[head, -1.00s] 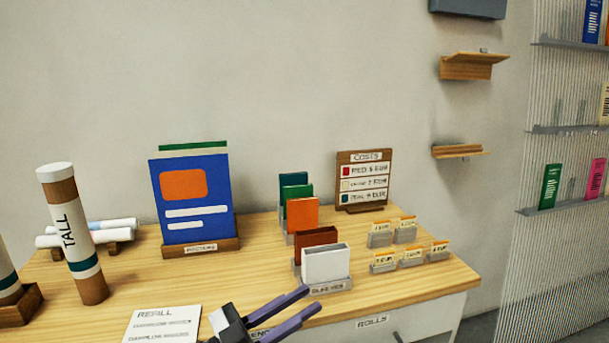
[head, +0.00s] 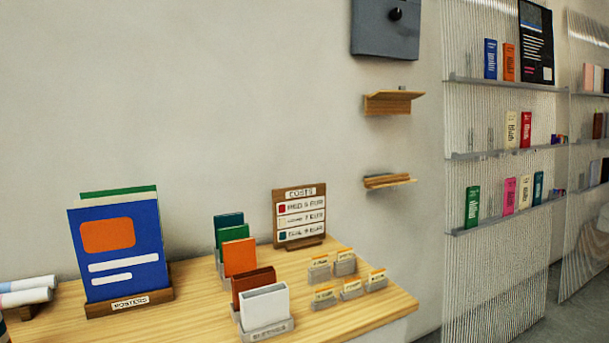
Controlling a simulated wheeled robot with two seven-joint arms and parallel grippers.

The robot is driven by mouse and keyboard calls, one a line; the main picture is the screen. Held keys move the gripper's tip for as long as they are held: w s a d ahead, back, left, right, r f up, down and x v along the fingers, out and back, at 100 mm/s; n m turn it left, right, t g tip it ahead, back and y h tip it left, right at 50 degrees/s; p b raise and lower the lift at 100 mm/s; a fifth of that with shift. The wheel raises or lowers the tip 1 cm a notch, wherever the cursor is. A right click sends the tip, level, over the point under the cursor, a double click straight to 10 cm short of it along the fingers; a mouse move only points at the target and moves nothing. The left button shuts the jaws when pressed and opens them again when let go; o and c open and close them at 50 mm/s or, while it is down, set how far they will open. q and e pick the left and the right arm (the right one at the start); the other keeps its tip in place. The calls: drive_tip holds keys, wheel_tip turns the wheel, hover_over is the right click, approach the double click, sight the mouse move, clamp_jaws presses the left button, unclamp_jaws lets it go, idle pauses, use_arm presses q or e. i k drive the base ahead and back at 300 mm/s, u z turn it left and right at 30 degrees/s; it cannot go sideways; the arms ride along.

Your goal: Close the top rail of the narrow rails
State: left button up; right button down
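Two narrow wooden rails are mounted one above the other on the wall in the head view, right of the table. The top narrow rail (head: 388,104) shows a front board below and a flat ledge jutting out to the right, with a small grey piece on its top edge. The lower narrow rail (head: 388,181) looks flatter, with its boards lying close together. Both rails are apart from any gripper. Neither my left nor my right gripper is in view.
A grey wall box with a black knob (head: 372,30) hangs above the rails. The wooden table (head: 200,318) below holds posters, sleeves, a price sign (head: 299,214) and small card holders. Ribbed panels with shelves of booklets (head: 485,136) stand to the right.

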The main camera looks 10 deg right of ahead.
sight(402, 93)
drive_tip(key=z, duration=2)
drive_tip(key=i, duration=2.95)
drive_tip(key=u, duration=3.45)
